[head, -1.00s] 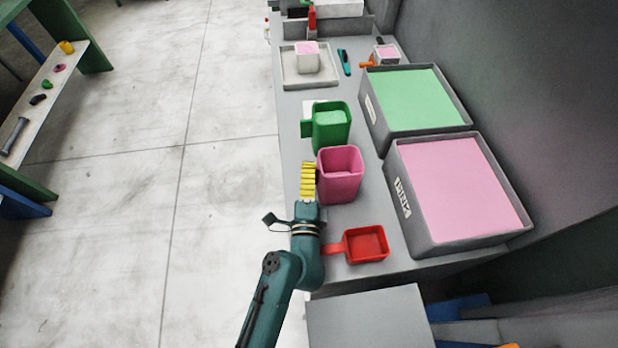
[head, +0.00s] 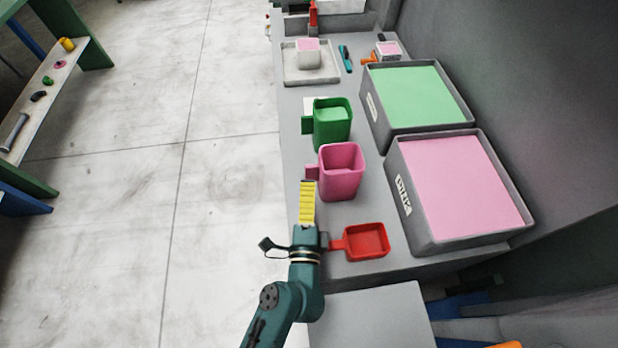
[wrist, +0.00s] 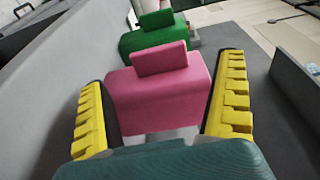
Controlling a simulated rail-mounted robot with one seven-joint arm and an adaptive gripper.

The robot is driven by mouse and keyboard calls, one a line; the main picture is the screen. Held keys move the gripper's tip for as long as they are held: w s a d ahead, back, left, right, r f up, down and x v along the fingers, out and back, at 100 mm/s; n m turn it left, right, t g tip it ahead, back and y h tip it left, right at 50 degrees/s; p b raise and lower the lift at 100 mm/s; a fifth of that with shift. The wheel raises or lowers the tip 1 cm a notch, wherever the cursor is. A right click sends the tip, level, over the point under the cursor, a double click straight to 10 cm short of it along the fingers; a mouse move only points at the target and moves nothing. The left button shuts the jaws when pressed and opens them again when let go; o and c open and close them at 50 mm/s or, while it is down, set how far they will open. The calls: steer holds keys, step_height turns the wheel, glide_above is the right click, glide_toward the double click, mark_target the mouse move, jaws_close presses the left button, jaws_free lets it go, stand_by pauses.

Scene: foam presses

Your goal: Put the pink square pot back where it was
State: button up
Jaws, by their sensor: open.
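The pink square pot (head: 341,174) stands upright on the grey bench, its handle (head: 312,172) pointing left. In the wrist view the pot (wrist: 160,95) lies ahead, with its handle (wrist: 159,58) facing the camera. My gripper (head: 308,186) has yellow ribbed fingers and is at the bench's left edge, just in front of and below the handle. The wrist view shows its two fingers (wrist: 165,118) spread wide with nothing held between them. The pot appears apart from the fingers.
A green square pot (head: 332,125) stands behind the pink one. A red scoop (head: 366,242) lies right of my wrist. Grey bins of pink (head: 408,212) and green (head: 372,112) material line the right side. Open floor lies to the left.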

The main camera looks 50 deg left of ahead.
steer(key=shift+s+d, duration=0.45)
steer(key=shift+d, duration=0.05)
steer(key=w+d+r+n+t+h, duration=0.1)
steer(key=w+d+r+n, duration=0.25)
steer(key=r, duration=0.35)
steer(key=w+d+r+n+t, duration=0.2)
steer(key=w+d+r, duration=0.15)
steer(key=r, duration=0.45)
steer(key=s+d+r+n+t+h, duration=0.1)
steer(key=s+d+r+t+h, duration=0.1)
steer(key=d+r+h, duration=0.4)
steer(key=s+d+r+n+t+h, duration=0.1)
steer(key=d+r+t+h, duration=0.3)
steer(key=d+r, duration=1.3)
steer(key=n+h, duration=0.1)
steer(key=h, duration=0.1)
steer(key=shift+s+r+t+h, duration=0.3)
steer(key=shift+s+h, duration=0.05)
steer(key=shift+h, duration=0.05)
